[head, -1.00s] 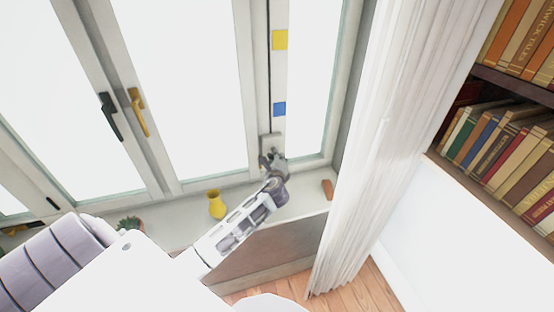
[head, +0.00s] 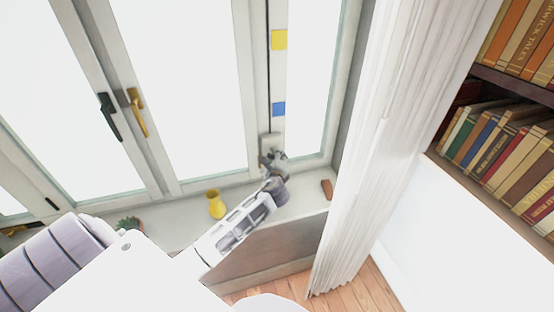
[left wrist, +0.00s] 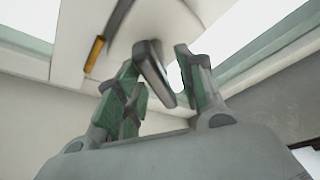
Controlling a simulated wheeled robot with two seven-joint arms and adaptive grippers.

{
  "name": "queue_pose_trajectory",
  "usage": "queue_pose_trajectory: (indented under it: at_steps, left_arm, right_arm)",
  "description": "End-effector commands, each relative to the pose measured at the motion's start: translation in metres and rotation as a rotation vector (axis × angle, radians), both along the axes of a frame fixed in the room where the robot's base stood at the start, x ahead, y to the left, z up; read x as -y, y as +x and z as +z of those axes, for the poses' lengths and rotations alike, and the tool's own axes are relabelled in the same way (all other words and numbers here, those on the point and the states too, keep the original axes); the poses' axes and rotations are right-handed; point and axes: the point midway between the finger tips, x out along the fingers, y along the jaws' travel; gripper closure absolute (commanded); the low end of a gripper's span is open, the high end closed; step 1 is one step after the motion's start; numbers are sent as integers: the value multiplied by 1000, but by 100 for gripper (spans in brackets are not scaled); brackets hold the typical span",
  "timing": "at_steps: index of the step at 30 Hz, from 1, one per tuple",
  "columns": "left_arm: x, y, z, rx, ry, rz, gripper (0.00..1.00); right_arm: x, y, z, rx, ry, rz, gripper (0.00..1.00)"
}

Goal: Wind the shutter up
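A pale winder box (head: 270,142) sits low on the window post in the head view. In the left wrist view, a grey crank-like bar (left wrist: 154,72) stands between the green-padded fingers of my left gripper (left wrist: 165,82). A light gap shows between the bar and the right finger, so the gripper looks open around it. My right gripper is not in view.
A yellow vase (head: 215,204) and a small plant (head: 130,224) stand on the sill, left of my arm. A reddish-brown block (head: 327,190) lies to the right. A white curtain (head: 375,150) hangs further right, before the bookshelf (head: 500,90).

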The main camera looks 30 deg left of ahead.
Motion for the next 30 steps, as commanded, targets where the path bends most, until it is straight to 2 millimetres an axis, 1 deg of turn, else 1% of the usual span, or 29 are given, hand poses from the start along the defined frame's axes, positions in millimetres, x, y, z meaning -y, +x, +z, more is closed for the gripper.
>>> queue_pose_trajectory:
  at_steps: [7,14,30]
  left_arm:
    - [1,-3,0,-1,1,0,62]
    - [9,-15,3,-1,-1,0,62]
    - [41,-67,17,-1,-1,-2,62]
  right_arm:
    - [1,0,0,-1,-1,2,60]
    - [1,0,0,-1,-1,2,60]
    - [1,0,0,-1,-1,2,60]
